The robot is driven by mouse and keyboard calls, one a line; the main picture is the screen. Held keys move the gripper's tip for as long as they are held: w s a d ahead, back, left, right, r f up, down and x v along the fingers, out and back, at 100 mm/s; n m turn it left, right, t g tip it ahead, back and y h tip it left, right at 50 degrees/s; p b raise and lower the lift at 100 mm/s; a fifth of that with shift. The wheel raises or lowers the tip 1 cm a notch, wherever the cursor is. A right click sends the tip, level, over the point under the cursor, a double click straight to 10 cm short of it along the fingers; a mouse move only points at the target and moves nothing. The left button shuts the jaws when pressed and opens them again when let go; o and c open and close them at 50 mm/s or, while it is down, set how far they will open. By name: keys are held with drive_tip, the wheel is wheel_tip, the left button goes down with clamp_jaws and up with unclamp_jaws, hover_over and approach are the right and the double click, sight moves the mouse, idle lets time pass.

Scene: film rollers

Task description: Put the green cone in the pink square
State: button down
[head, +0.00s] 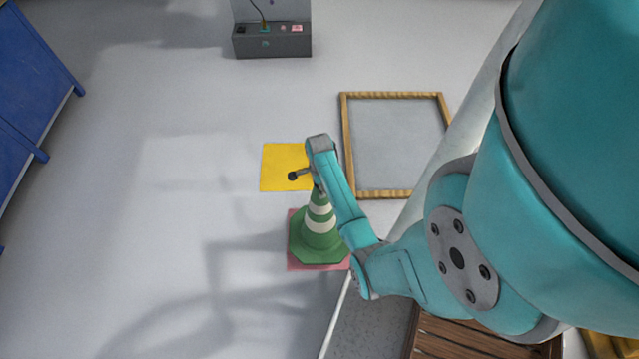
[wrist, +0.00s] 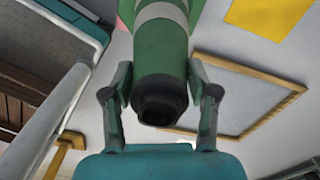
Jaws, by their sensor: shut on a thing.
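The green cone (head: 316,230) with white bands is upright over the pink square (head: 297,262). The pink square shows around its base at the left and bottom; whether the base touches the floor is hard to tell. In the wrist view the cone (wrist: 160,50) runs up from its dark open tip between the two fingers. My gripper (wrist: 160,92) is shut on the cone near its tip. In the head view my arm covers the cone's top and right side, and the fingers are mostly hidden. A bit of pink (wrist: 126,12) shows beside the cone in the wrist view.
A yellow square (head: 275,168) lies just beyond the cone. A wooden frame (head: 344,140) lies at the upper right of it. A dark grey box (head: 271,46) stands at the back, and a blue cabinet (head: 30,90) at the left. The floor at the left is clear.

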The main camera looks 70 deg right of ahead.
drive_tip(key=shift+d+f, duration=0.1)
drive_tip(key=shift+f, duration=2.2)
drive_tip(key=shift+c, duration=1.5)
unclamp_jaws()
drive_tip(key=shift+f, duration=0.1)
